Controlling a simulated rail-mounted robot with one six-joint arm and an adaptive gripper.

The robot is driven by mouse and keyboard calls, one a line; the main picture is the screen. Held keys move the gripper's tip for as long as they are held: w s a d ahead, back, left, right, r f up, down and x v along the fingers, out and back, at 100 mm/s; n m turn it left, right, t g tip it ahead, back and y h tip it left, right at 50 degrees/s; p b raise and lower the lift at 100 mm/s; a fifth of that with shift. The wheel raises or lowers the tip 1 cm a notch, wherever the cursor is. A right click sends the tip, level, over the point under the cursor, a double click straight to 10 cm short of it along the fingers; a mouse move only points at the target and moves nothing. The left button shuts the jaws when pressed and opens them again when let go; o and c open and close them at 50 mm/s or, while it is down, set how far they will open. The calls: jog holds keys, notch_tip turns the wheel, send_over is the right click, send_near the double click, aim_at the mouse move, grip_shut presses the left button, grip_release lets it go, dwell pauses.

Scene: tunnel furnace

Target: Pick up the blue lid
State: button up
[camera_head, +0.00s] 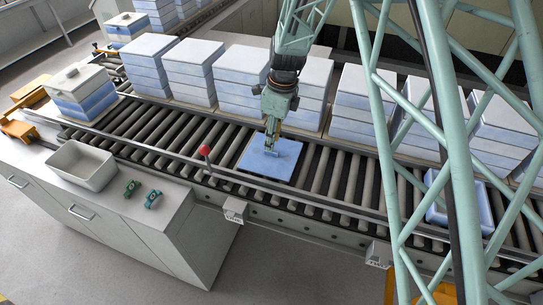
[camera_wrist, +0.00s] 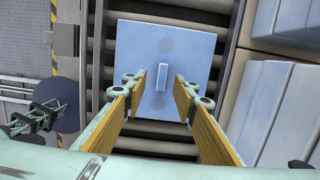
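The blue lid (camera_head: 262,162) lies flat on the roller conveyor in the middle of the head view. In the wrist view the lid (camera_wrist: 195,55) is a pale blue square with a small raised bar handle (camera_wrist: 162,77) at its centre. My gripper (camera_head: 271,148) is over the lid, pointing down. In the wrist view its two fingers (camera_wrist: 157,90) are spread apart, one on each side of the handle, with gaps between. The gripper is open and empty. I cannot tell the exact height of the fingertips above the lid.
Stacks of blue and white boxes (camera_head: 190,72) line the conveyor's far side. A blue open box (camera_head: 440,213) sits on the rollers at right. A red knob (camera_head: 205,150) stands at the near rail. A white bin (camera_head: 80,165) is on the counter at left.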

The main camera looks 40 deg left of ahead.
aim_at(271, 154)
jog(key=shift+f, duration=0.15)
jog(key=shift+w+f, duration=0.15)
jog(key=shift+f, duration=1.1)
jog(key=shift+a+f, duration=0.15)
jog(key=shift+f, duration=1.05)
grip_shut()
